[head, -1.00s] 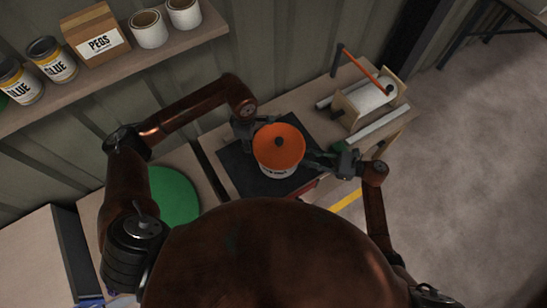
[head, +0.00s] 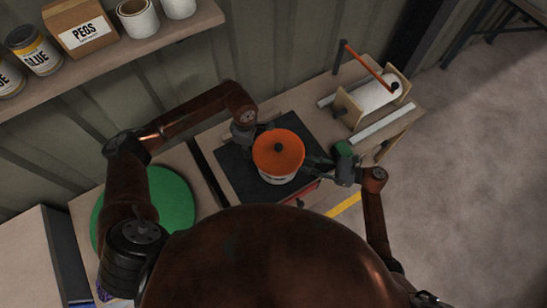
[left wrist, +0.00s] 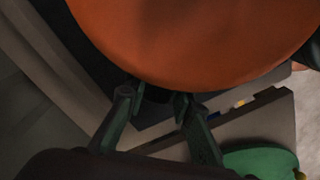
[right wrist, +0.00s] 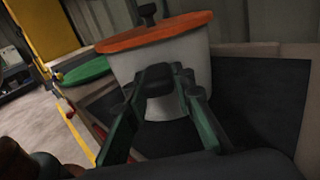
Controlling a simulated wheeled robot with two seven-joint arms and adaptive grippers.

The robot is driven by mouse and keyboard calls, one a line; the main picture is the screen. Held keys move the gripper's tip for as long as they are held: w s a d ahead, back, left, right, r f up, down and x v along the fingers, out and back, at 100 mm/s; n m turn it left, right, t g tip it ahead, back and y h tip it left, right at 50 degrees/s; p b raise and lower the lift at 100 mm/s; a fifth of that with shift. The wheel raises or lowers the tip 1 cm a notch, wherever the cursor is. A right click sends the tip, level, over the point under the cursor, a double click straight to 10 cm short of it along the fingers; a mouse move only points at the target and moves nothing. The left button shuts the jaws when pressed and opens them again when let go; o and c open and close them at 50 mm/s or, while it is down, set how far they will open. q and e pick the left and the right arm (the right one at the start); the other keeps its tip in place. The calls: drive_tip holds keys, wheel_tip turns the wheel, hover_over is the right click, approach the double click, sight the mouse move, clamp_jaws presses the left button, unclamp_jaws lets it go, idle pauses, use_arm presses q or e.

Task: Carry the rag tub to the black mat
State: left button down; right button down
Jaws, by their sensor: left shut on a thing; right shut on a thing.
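The rag tub (head: 279,157) is a white tub with an orange lid and a dark knob. In the head view it is over the black mat (head: 232,172); whether it touches the mat is unclear there. In the right wrist view the tub (right wrist: 190,62) is upright and its base appears at or just above the mat (right wrist: 265,95). My left gripper (head: 248,135) is shut on the tub's far left side, its grip partly hidden under the lid (left wrist: 190,40) in the left wrist view. My right gripper (head: 318,163) is shut on the tub's right side, at a dark handle (right wrist: 160,80).
A paper roll holder (head: 374,97) stands right of the mat on the bench. A green round mat (head: 172,203) lies to the left. A shelf (head: 120,55) with glue cans, a PEGS box (head: 82,27) and white rolls hangs at upper left.

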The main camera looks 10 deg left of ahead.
use_arm(q)
drive_tip(key=c, duration=1.7)
unclamp_jaws()
drive_tip(key=shift+d, duration=0.15)
drive_tip(key=shift+c, duration=0.2)
use_arm(e)
drive_tip(key=c, duration=1.7)
unclamp_jaws()
drive_tip(key=shift+a, duration=0.1)
use_arm(q)
drive_tip(key=shift+o, duration=0.3)
use_arm(e)
drive_tip(key=shift+o, duration=0.2)
drive_tip(key=shift+f, duration=0.1)
drive_tip(key=shift+d, duration=0.2)
use_arm(q)
wheel_tip(320, 180, up, 12)
drive_tip(key=shift+w, duration=0.2)
use_arm(e)
drive_tip(key=d, duration=1.1)
drive_tip(key=shift+d, duration=0.4)
